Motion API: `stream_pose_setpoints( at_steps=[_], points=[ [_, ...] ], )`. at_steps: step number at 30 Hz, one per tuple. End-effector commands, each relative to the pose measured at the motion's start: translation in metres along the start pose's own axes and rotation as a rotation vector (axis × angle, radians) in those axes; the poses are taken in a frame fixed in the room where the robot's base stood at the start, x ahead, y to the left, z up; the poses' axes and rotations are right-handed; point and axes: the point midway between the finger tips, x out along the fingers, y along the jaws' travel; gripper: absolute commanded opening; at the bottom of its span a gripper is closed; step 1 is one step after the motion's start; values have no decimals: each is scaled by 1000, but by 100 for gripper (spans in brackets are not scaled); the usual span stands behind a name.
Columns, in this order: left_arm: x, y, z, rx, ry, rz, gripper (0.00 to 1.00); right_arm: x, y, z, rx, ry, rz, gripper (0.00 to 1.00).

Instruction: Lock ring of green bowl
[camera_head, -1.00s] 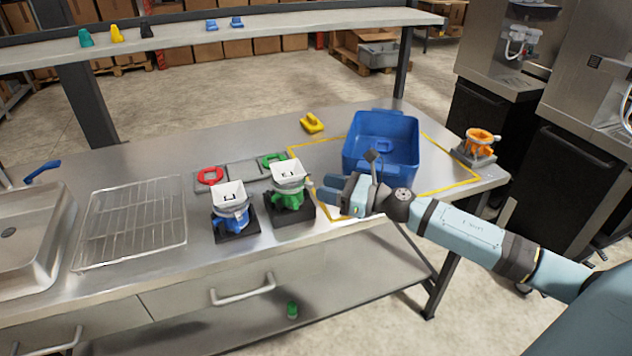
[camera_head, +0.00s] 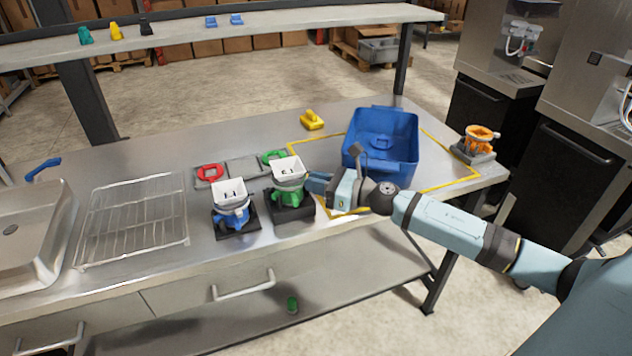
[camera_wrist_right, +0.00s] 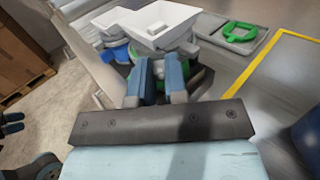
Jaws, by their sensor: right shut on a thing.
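The green bowl unit (camera_head: 288,190) stands on a dark base on the steel table, with a white hopper (camera_head: 287,169) on top. My right gripper (camera_head: 313,182) reaches it from the right, just below the hopper. In the right wrist view, the blue fingers of my right gripper (camera_wrist_right: 157,80) point at the unit under the white hopper (camera_wrist_right: 150,24). They are shut on a small part at its side, which the fingers mostly hide; it looks to be the lock ring's tab.
A blue unit with a white hopper (camera_head: 230,194) stands close on the left. Behind are a grey tray (camera_head: 242,168) with red and green rings. A blue bin (camera_head: 381,160) is right of my gripper, a yellow piece (camera_head: 311,120) behind. An orange unit (camera_head: 478,140) stands at the right end.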

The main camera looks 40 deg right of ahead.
Motion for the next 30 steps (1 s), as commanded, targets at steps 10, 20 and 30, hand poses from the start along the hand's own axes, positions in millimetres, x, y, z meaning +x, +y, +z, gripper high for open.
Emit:
stream_pose_setpoints(
  at_steps=[10,20,30],
  points=[
    [-14,0,-18,17,9,-3,53,0,10,6,3,0,-113,0],
    [-42,0,-50,43,11,-6,53,5,28,8,6,0,-375,0],
    [-60,2,-78,42,16,-6,53,13,42,4,4,0,-612,0]
  ],
)
